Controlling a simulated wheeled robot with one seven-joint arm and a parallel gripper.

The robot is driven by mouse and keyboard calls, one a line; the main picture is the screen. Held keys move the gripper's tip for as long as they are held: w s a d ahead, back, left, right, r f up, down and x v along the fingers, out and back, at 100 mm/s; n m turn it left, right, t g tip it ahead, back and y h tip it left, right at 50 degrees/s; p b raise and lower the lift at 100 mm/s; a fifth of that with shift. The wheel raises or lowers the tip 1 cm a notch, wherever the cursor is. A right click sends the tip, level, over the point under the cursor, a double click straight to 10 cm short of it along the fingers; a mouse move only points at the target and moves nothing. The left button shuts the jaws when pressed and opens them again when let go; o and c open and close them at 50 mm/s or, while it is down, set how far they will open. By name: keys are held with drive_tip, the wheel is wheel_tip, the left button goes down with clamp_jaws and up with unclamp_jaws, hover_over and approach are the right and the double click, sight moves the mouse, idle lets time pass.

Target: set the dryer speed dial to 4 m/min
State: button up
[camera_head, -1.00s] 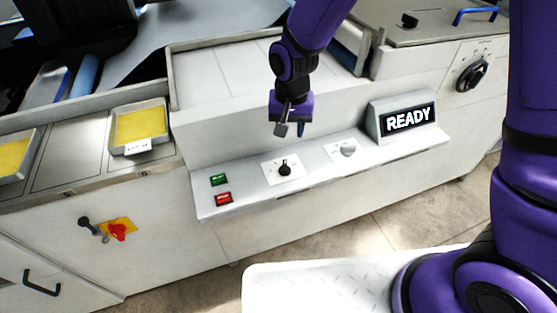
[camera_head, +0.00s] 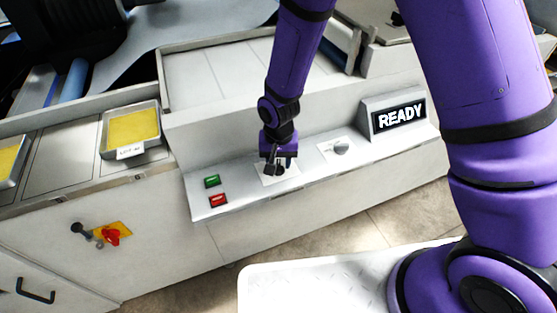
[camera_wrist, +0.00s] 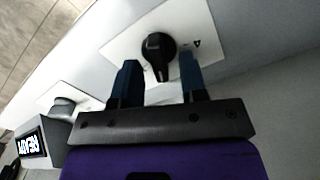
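A small black dial (camera_head: 280,170) sits on a white plate on the sloped control ledge, largely hidden by my gripper (camera_head: 277,167) in the head view. In the wrist view the black dial (camera_wrist: 158,52) shows on its white plate (camera_wrist: 118,48), with a small dark mark beside it. My gripper (camera_wrist: 158,62) is open, its two dark fingers on either side of the dial with gaps visible; contact cannot be seen. A grey knob (camera_head: 341,148) is on another white plate to the right. The plates' lettering is too small to read.
A green button (camera_head: 212,181) and a red button (camera_head: 218,200) are left of the dial. A display reading READY (camera_head: 400,117) stands at the ledge's right end. A raised wall (camera_head: 220,135) backs the ledge. A yellow-filled tray (camera_head: 133,128) and a red switch (camera_head: 112,236) are farther left.

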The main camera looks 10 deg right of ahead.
drive_tip(key=shift+f, duration=0.2)
clamp_jaws()
